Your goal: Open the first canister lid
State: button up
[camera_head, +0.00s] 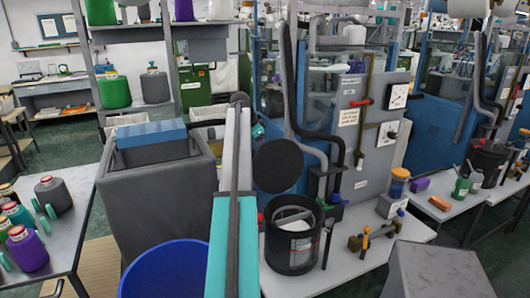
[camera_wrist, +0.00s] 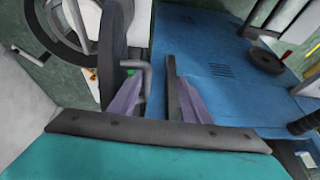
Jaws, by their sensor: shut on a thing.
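The first canister (camera_head: 268,236) is a black cylinder on the white bench in the head view, with its top open and pale material inside. Its round dark lid (camera_head: 278,166) is off it, tilted up on edge above and behind the rim. In the wrist view the lid (camera_wrist: 113,50) shows nearly edge-on, with a grey bent handle (camera_wrist: 136,68) on its side. My gripper (camera_wrist: 153,85) is shut on the lid's handle, between purple-grey fingers. The open canister rim (camera_wrist: 62,28) shows at upper left. In the head view my arm hides most of the gripper.
A grey bin (camera_head: 155,205) and a blue tub (camera_head: 165,272) stand left of my arm. A black hose and a machine panel (camera_head: 368,120) rise close behind the canister. A brass valve fitting (camera_head: 373,237) lies on the bench to the right. Another black canister (camera_head: 487,163) stands farther right.

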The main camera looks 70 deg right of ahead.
jog(key=shift+w+d+f, duration=0.25)
jog(key=shift+w+f, duration=0.55)
jog(key=shift+f, duration=0.25)
jog(key=s+b+v, duration=0.2)
jog(key=v, duration=1.3)
jog(key=shift+r+b, duration=0.35)
jog(key=shift+r, duration=0.2)
